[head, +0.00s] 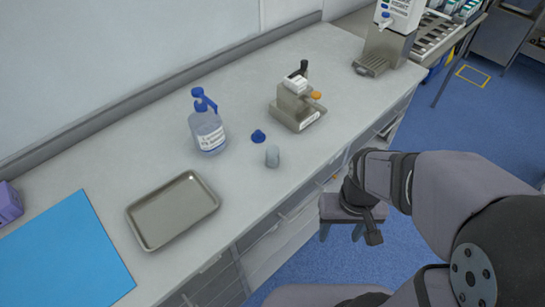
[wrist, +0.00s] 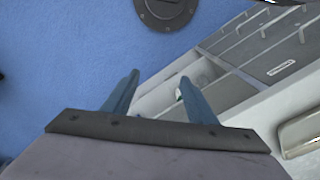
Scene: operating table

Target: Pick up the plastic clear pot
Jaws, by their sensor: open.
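The small clear, greyish plastic pot (head: 272,156) stands upright on the grey counter in the head view, near its front edge. A blue lid-like piece (head: 258,136) lies just behind it, apart from it. My gripper (head: 341,234) hangs over the floor in front of the counter, to the right of the pot and well apart from it. Its fingers are spread, with nothing between them. The wrist view shows my open gripper (wrist: 158,88) above blue floor and drawer fronts; the pot is not visible there.
On the counter, a blue-topped pump bottle (head: 208,128) stands behind left of the pot, a metal device (head: 297,104) behind right. A metal tray (head: 135,217) and blue mat (head: 68,255) lie left. The counter edge and drawers (wrist: 265,45) lie between gripper and pot.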

